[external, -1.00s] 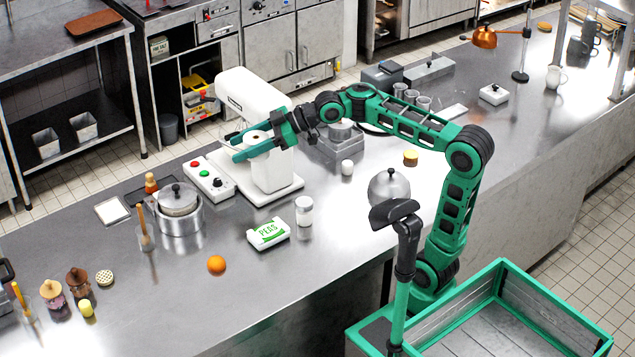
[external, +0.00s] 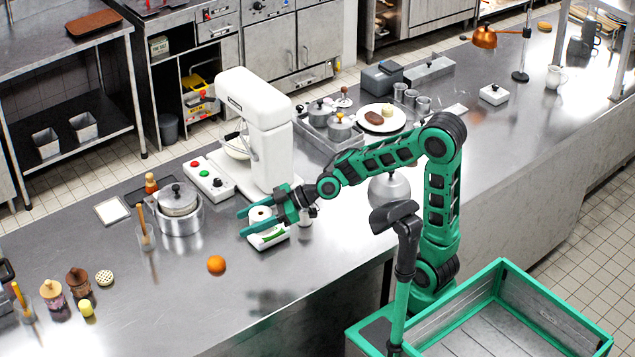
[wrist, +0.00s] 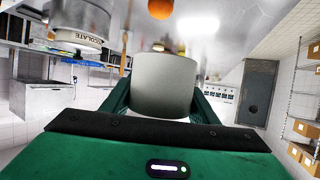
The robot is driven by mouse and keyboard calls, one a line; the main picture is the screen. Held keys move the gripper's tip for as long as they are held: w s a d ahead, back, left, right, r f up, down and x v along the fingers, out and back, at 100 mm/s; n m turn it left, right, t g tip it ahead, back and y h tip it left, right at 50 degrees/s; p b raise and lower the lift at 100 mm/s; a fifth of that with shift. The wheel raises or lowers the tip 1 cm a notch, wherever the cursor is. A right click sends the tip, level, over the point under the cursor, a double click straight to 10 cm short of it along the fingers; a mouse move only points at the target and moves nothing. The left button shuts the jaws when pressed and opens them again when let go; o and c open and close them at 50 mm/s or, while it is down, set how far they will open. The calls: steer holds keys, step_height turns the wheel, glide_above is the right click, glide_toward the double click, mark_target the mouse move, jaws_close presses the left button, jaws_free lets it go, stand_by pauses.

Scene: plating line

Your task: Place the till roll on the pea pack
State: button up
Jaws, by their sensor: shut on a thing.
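The till roll (external: 260,214) is a white paper cylinder with a dark core hole on top. My gripper (external: 256,216) is shut on it, with one green finger on each side. The roll also shows as a pale cylinder in the wrist view (wrist: 166,85), between the fingers. The pea pack (external: 268,239) is a white and green box lying on the steel counter, just below the roll in the external view. The fingers and roll hide part of its top. I cannot tell whether the roll touches the pack.
A white stand mixer (external: 258,125) and a control box (external: 210,178) stand behind the gripper. A white-lidded jar (external: 308,215) is close to the right of the pack. An orange (external: 216,264) lies to the front left. The counter in front is clear.

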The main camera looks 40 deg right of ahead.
steer(key=w+d+f, duration=0.2)
steer(key=w, duration=0.1)
steer(key=w+d+f, duration=0.2)
steer(key=d, duration=0.1)
steer(key=w+d+f, duration=0.2)
steer(key=w+f, duration=0.1)
steer(key=shift+w+d, duration=0.2)
steer(key=shift+w, duration=0.15)
steer(key=shift+f, duration=2)
steer(key=shift+f, duration=0.1)
steer(key=o, duration=1.1)
steer(key=shift+c, duration=0.2)
steer(key=shift+o, duration=0.2)
steer(key=shift+d+r, duration=0.2)
steer(key=v, duration=1.1)
steer(key=shift+s+d+r, duration=0.2)
